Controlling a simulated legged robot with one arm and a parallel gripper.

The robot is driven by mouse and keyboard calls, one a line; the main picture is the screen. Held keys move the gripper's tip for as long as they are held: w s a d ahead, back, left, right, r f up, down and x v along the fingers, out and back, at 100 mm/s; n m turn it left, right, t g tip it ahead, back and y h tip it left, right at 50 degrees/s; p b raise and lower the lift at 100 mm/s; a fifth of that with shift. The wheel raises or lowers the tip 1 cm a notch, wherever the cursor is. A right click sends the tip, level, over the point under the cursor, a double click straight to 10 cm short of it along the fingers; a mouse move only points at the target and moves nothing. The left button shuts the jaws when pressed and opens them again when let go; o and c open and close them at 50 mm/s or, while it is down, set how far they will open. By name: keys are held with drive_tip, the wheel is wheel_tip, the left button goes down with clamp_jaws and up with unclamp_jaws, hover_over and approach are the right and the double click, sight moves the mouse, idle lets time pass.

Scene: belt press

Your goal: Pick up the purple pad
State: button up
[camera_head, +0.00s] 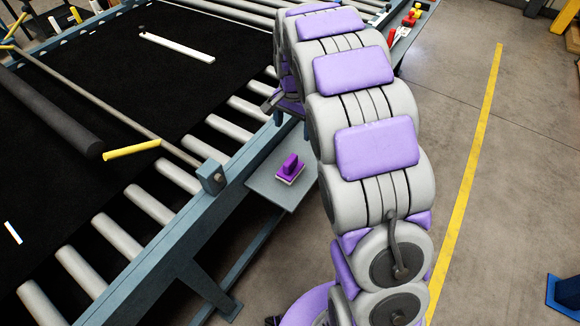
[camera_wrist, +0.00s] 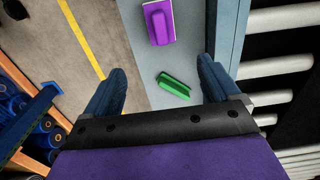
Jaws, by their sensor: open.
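The purple pad (camera_head: 290,167) has a raised purple grip on a pale base. It lies on a small grey shelf (camera_head: 262,188) beside the conveyor frame. In the wrist view the purple pad (camera_wrist: 158,22) is at the top centre, beyond my fingertips and apart from them. My gripper (camera_wrist: 160,78) is open and empty above the shelf. A green pad (camera_wrist: 173,85) lies on the shelf, seen between my two fingers. In the head view my arm hides most of my gripper, and the green pad does not show.
The blue conveyor frame (camera_head: 160,262) with its grey rollers (camera_head: 152,205) and black belt runs along the shelf's left side in the head view. A blue rack with blue items (camera_wrist: 38,130) stands at lower left in the wrist view.

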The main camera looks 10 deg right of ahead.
sight(290, 159)
wheel_tip(290, 159, down, 12)
drive_tip(key=shift+a+r+b, duration=0.1)
drive_tip(key=shift+b, duration=0.6)
drive_tip(key=shift+s+a+f+b, duration=0.1)
drive_tip(key=shift+a+f+b, duration=0.05)
drive_tip(key=shift+f, duration=0.75)
drive_tip(key=shift+s+a+f+b, duration=0.1)
drive_tip(key=shift+a+f+b, duration=0.05)
drive_tip(key=shift+f, duration=0.75)
drive_tip(key=shift+s+a+f+b, duration=0.1)
drive_tip(key=shift+a+f+b, duration=0.05)
drive_tip(key=shift+f, duration=0.75)
drive_tip(key=shift+r, duration=0.1)
drive_tip(key=c, duration=1.2)
drive_tip(key=shift+w, duration=0.1)
drive_tip(key=shift+r+p, duration=0.35)
drive_tip(key=shift+r, duration=1.45)
drive_tip(key=s+r+p, duration=0.1)
drive_tip(key=s, duration=1.5)
drive_tip(key=shift+r, duration=0.25)
